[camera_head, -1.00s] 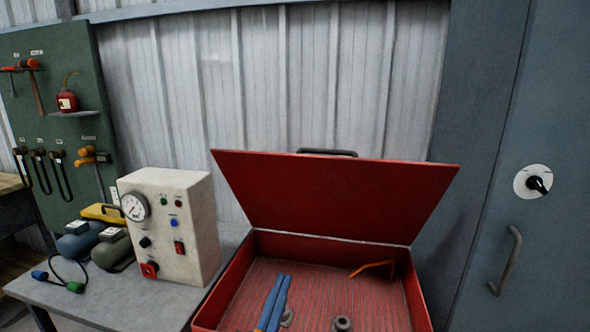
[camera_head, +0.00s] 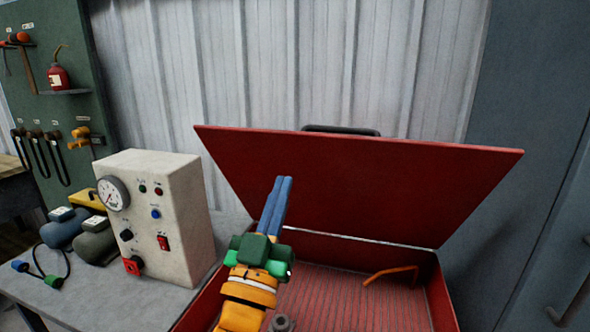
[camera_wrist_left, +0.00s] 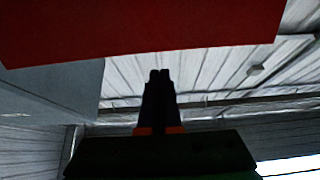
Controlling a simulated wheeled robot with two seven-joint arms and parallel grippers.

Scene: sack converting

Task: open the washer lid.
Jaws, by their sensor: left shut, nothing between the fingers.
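The red washer (camera_head: 442,292) is a box with its red lid (camera_head: 370,185) raised on the hinge at the back. A black handle (camera_head: 340,130) shows at the lid's upper edge. My left gripper (camera_head: 284,180) has its two blue fingers together with nothing between them. It points up in front of the lid's inner face; whether it touches the lid cannot be told. In the left wrist view the gripper's dark fingers (camera_wrist_left: 161,74) are closed, and the red lid (camera_wrist_left: 140,30) crosses the top of the picture. My right gripper is not in view.
Inside the washer are an orange bent piece (camera_head: 390,272) and a grey round part (camera_head: 281,323). A beige control box (camera_head: 160,220) with a gauge stands on the grey bench (camera_head: 100,300) to the left. A grey-blue cabinet (camera_head: 530,130) stands at the right.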

